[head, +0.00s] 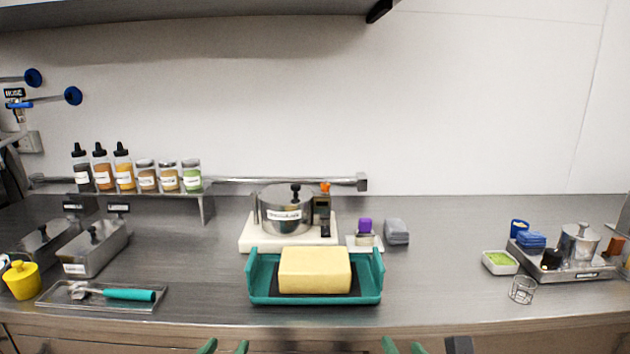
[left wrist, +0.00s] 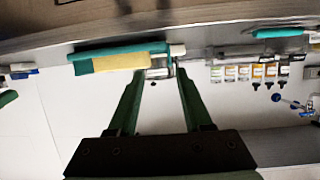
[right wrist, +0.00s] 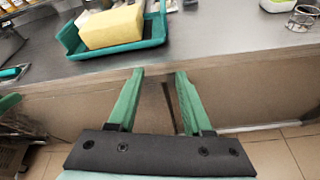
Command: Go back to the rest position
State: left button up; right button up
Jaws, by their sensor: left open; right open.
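My left gripper (head: 222,347) shows only as two green fingertips at the bottom edge of the head view. It is open and empty, in front of the counter edge; its spread fingers also show in the left wrist view (left wrist: 155,85). My right gripper (head: 403,347) is at the bottom edge too, further right. In the right wrist view (right wrist: 158,75) its green fingers are apart with nothing between them, in front of the counter's front face. Both grippers are apart from the teal tray (head: 315,299), which holds a pale yellow block (head: 314,269).
A lidded pot (head: 286,210) stands behind the tray. A teal-handled scoop (head: 128,295) lies in a shallow tray at left. Several bottles and jars (head: 145,176) line a raised shelf. A wire holder (head: 522,290) stands at right.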

pick_arm(q)
jog(key=s+d+f+m+g+h+p, duration=0.1)
jog(key=s+f+m+g+h+p, duration=0.2)
jog(key=f, duration=1.3)
pick_arm(e)
jog(key=s+a+f+m+g+y, duration=0.1)
jog(key=s+f+m+g+y, duration=0.2)
jog(key=f+m, duration=1.3)
pick_arm(q)
jog(key=s+a+f+n+g+y+p, duration=0.1)
jog(key=s+a+f+p, duration=0.2)
jog(key=s+f, duration=0.7)
jog(key=s+a, duration=0.1)
jog(key=s, duration=0.3)
jog(key=shift+n+g, duration=0.3)
jog(key=shift+n, duration=0.1)
pick_arm(e)
jog(key=s+d+f+m+g+h, duration=0.1)
jog(key=s+d+f+m, duration=0.3)
jog(key=s+f+m, duration=0.6)
jog(key=s+m, duration=0.4)
jog(key=m, duration=0.1)
jog(key=shift+g, duration=0.3)
pick_arm(q)
jog(key=shift+s, duration=0.1)
